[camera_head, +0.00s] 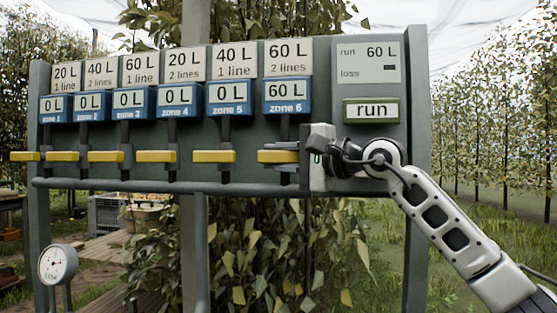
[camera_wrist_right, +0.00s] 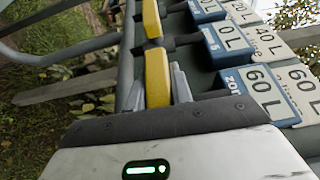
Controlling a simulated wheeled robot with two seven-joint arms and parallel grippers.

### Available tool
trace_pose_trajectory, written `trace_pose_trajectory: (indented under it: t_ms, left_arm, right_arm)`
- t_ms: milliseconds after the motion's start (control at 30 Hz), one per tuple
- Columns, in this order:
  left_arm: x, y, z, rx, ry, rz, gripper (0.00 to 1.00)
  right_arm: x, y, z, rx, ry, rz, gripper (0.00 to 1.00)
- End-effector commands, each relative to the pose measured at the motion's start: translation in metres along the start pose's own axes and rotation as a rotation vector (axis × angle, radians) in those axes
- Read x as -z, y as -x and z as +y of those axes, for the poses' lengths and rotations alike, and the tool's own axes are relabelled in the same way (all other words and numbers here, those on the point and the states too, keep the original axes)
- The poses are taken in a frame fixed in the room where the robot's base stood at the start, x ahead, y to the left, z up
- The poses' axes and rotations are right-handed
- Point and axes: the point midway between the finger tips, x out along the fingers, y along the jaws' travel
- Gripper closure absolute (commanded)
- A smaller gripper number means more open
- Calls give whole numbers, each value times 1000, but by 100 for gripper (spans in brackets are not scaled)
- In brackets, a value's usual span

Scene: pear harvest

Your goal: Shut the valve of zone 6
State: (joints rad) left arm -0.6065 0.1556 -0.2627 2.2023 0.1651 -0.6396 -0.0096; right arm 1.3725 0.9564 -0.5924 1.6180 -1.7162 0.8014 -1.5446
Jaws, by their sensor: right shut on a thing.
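The zone 6 valve has a yellow handle (camera_head: 272,156) that lies level across its dark vertical pipe, under the blue zone 6 display (camera_head: 287,96) reading 60 L. My right gripper (camera_head: 292,156) comes from the right and is shut on this handle. In the right wrist view the yellow handle (camera_wrist_right: 157,78) sits at the grey fingers (camera_wrist_right: 165,85), beside the zone 6 plate (camera_wrist_right: 255,92). Part of the handle and pipe is hidden by the gripper. My left gripper is not in view.
Other yellow handles, such as zone 5's (camera_head: 214,156), lie level in a row to the left; their displays read 0 L. A run panel (camera_head: 367,63) reads 60 L, above a run button (camera_head: 371,110). A grey rail (camera_head: 130,184) runs below. A gauge (camera_head: 57,264) stands lower left.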

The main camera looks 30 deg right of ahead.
Motion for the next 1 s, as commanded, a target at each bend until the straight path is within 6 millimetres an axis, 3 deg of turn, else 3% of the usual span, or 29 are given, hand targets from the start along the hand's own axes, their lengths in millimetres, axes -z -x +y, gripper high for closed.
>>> trace_pose_trajectory:
  t_ms: [133, 167, 233, 533, 667, 1000]
  left_arm:
    - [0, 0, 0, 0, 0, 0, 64]
    - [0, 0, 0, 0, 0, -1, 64]
    - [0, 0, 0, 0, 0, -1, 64]
    - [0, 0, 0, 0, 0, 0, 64]
    - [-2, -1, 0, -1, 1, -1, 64]
    - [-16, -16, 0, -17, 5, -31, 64]
  right_arm:
    - [0, 0, 0, 1, -1, 0, 100]
    - [0, 0, 0, 1, -1, 0, 75]
    - [0, 0, 0, 1, 0, 0, 56]
    - [0, 1, 0, 0, 0, 0, 56]
    - [1, 11, 1, 1, 1, 3, 56]
    - [1, 87, 4, -2, 4, 7, 56]
